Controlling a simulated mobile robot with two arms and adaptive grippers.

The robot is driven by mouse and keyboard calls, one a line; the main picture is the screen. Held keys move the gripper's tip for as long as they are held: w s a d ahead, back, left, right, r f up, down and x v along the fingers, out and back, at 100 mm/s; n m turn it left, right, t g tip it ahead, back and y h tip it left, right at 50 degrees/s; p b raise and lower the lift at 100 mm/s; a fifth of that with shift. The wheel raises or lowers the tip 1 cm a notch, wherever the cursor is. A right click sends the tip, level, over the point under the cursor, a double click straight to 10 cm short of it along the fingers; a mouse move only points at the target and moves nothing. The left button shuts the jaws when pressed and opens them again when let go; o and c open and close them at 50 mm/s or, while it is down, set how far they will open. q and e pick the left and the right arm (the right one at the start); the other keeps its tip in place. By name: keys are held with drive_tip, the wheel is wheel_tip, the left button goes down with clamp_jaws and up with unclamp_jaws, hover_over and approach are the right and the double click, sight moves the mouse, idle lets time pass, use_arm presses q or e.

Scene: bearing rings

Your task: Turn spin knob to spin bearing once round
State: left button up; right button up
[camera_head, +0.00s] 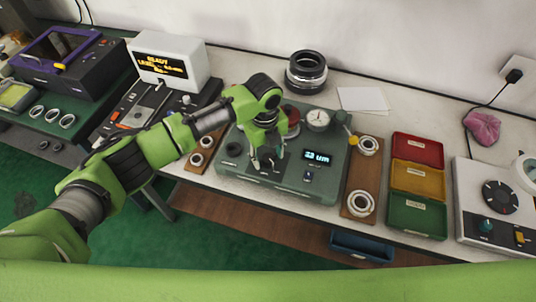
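A grey-green bearing tester (326,186) stands on the bench with a lit display (318,158) reading about "22 um" and a dial gauge (317,119) at its back. My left gripper (266,164) points down over the tester's front panel, left of the display. Its dark fingers are at or just above the panel. The spin knob cannot be made out clearly there, and the fingers hide part of the panel. I cannot tell whether they hold anything. A reddish round part (292,117) shows partly behind the gripper; the bearing is not clearly visible. My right gripper is out of view.
Wooden boards with rings (350,203) flank the tester. Red, yellow and green bins (417,183) and a white dial instrument (473,208) stand to the right. A black ring stack (306,72) is behind; a white display box (168,60) is at back left.

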sight(267, 158)
use_arm(q)
drive_tip(key=shift+r, duration=0.1)
wheel_tip(267, 158, up, 12)
drive_tip(key=shift+a, duration=0.3)
drive_tip(key=shift+s+f, duration=0.15)
drive_tip(key=shift+f, duration=0.05)
idle(0.5)
